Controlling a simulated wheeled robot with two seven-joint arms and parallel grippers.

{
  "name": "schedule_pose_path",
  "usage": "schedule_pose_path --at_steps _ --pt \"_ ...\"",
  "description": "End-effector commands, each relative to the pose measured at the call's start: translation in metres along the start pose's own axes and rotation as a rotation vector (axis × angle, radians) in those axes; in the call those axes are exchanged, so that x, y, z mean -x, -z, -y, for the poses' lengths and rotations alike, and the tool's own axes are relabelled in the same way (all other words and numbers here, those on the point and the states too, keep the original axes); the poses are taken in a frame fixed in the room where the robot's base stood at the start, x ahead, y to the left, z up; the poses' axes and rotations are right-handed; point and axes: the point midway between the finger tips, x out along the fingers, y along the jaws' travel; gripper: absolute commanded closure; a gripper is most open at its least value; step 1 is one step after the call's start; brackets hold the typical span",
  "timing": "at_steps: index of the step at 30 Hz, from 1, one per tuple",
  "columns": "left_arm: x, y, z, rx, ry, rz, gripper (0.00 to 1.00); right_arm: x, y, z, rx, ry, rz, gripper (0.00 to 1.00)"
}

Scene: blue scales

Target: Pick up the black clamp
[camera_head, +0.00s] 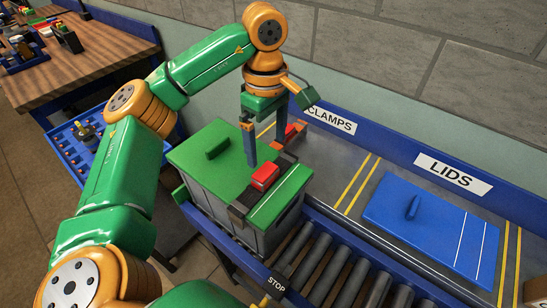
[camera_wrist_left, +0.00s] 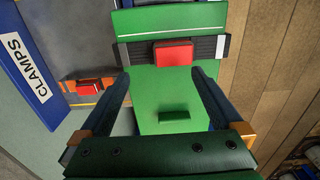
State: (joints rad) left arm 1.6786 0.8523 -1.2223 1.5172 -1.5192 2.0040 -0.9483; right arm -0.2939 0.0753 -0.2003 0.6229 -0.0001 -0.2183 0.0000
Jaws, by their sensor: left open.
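A black clamp with a red block in its middle (camera_head: 264,177) lies across the green lid (camera_head: 205,151) near its right end. It also shows in the left wrist view (camera_wrist_left: 173,53). In the left wrist view, the lid clamp shows beyond the fingertips (camera_wrist_left: 160,72). My right gripper is out of view.
A blue lid (camera_head: 415,212) lies in the LIDS area. A blue parts tray (camera_head: 77,160) and wooden workbench (camera_head: 90,58) stand at left. A blue-edged wall runs behind.

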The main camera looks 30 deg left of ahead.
Motion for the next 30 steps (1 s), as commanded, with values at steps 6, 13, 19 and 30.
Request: schedule_pose_path --at_steps 6,13,19,30 --pt "-0.032 -0.001 0.004 -0.001 0.007 -0.001 0.0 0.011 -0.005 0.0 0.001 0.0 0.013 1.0" --pt "-0.067 -0.002 0.004 0.0 0.002 0.002 0.0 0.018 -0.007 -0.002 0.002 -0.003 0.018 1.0" --pt "-0.068 -0.002 0.004 -0.001 0.001 0.002 0.06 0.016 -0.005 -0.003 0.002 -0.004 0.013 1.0" --pt "-0.067 -0.002 0.003 -0.001 0.0 0.002 0.9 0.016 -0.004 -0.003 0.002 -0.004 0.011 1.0"
